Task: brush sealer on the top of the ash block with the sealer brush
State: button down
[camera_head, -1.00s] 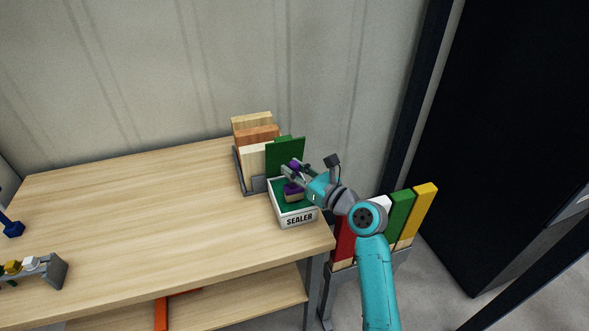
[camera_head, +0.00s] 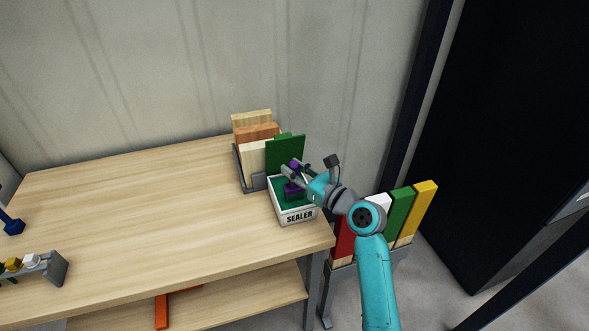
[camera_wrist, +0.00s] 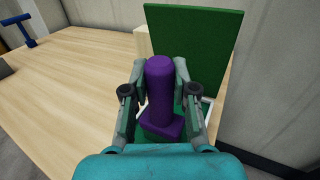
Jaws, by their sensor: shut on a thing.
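My gripper (camera_wrist: 160,95) is shut on the purple handle of the sealer brush (camera_wrist: 160,82). In the head view the purple brush (camera_head: 292,188) is held upright, its lower end down in the white tray marked SEALER (camera_head: 299,217). The tray has a green inside, and the brush's lower end is hidden there. I cannot tell which of the wooden pieces, if any, is the ash block; a pale piece (camera_head: 254,160) stands in the grey rack behind the tray.
A grey rack (camera_head: 243,178) holds several upright boards, among them a green panel (camera_head: 286,156). Red, white, green and yellow boards (camera_head: 401,213) stand in a stand right of the table. The table's middle (camera_head: 140,210) is clear. A grey holder (camera_head: 55,270) is at front left.

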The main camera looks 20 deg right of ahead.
dwell(0.3)
jog(key=shift+r, duration=3.5)
